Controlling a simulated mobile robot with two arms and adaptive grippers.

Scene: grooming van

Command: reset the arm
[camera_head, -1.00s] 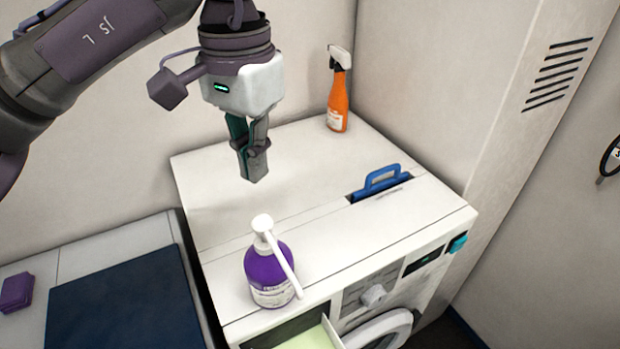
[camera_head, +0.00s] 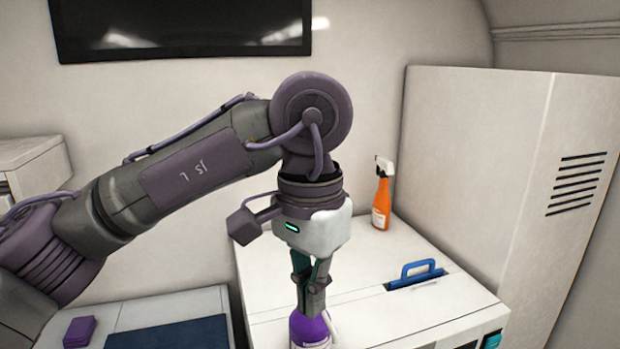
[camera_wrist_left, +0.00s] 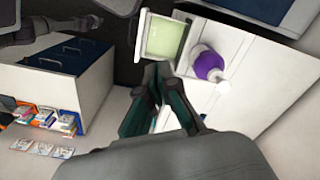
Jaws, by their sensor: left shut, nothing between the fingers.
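My left gripper (camera_head: 311,310) points down over the white washing machine (camera_head: 455,260) in the head view. Its fingers are together and empty. In the head view they overlap the purple pump bottle (camera_head: 312,333), whose top they partly hide. In the left wrist view the purple bottle (camera_wrist_left: 208,64) stands to the right of the fingers (camera_wrist_left: 158,70), apart from them. My right gripper is in neither view.
An orange spray bottle (camera_head: 381,200) stands at the machine's back, near a blue handle (camera_head: 418,270). A tall white cabinet (camera_head: 490,160) is at the right, a dark screen (camera_head: 180,28) on the wall. An open drawer (camera_wrist_left: 165,38) shows in the wrist view.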

